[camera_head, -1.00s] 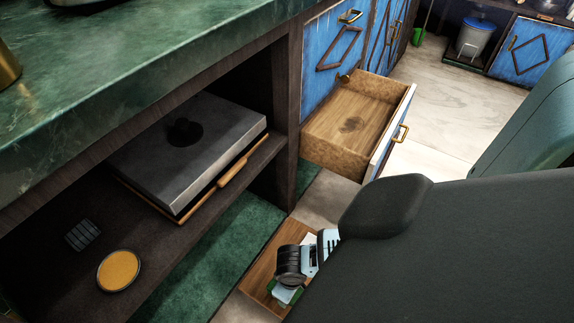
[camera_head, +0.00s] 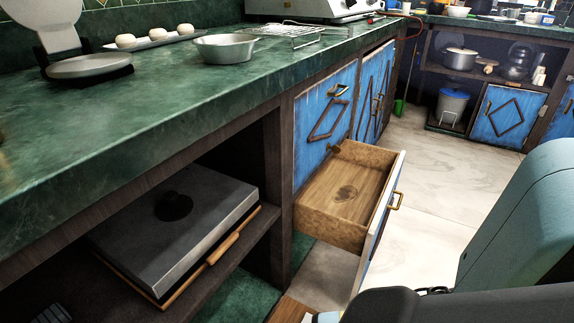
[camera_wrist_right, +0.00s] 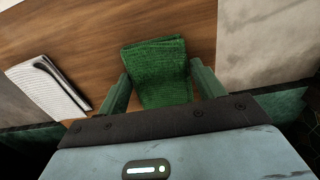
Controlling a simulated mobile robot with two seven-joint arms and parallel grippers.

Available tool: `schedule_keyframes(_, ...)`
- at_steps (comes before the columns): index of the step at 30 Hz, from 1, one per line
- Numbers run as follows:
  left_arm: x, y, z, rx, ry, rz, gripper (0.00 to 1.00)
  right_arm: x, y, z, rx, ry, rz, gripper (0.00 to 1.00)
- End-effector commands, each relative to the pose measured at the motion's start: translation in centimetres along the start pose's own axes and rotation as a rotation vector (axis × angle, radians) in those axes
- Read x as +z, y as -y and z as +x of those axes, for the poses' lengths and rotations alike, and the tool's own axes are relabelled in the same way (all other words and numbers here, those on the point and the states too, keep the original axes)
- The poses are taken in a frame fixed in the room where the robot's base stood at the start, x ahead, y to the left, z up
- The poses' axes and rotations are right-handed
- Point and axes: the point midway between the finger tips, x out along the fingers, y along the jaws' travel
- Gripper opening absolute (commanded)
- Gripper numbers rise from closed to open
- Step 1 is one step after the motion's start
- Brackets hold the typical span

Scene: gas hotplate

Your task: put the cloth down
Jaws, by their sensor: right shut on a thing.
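The green cloth (camera_wrist_right: 157,55) is a folded, knitted-looking piece in the right wrist view. My right gripper (camera_wrist_right: 161,86) is shut on it, with one green finger against each side. The cloth is over a brown wooden surface (camera_wrist_right: 75,35); I cannot tell whether it touches that surface. In the head view the cloth and the right gripper's fingers are out of sight. My left gripper is in neither view.
A white ribbed item (camera_wrist_right: 48,88) with a dark curved tool lies on the wood, left of the cloth. In the head view an open, empty-looking drawer (camera_head: 345,190) juts out. A grey lidded box (camera_head: 172,232) sits on a shelf under the green counter (camera_head: 140,120).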

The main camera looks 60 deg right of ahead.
Motion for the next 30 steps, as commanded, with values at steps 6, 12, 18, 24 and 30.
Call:
schedule_keyframes(6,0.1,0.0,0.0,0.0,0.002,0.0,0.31,0.0,0.0,0.1,0.0,0.0,0.0,0.89)
schedule_keyframes(12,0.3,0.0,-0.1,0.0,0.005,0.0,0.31,0.0,0.0,0.1,0.0,0.0,0.0,0.89)
schedule_keyframes(18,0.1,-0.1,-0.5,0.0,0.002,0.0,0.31,0.0,0.0,-1.0,0.0,-0.002,0.0,0.89)
schedule_keyframes(24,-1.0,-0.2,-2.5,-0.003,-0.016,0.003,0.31,-0.1,0.0,-4.8,0.0,-0.005,-0.001,0.89)
schedule_keyframes(30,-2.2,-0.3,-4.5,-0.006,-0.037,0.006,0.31,-0.1,0.0,-8.8,-0.001,-0.005,-0.001,0.89)
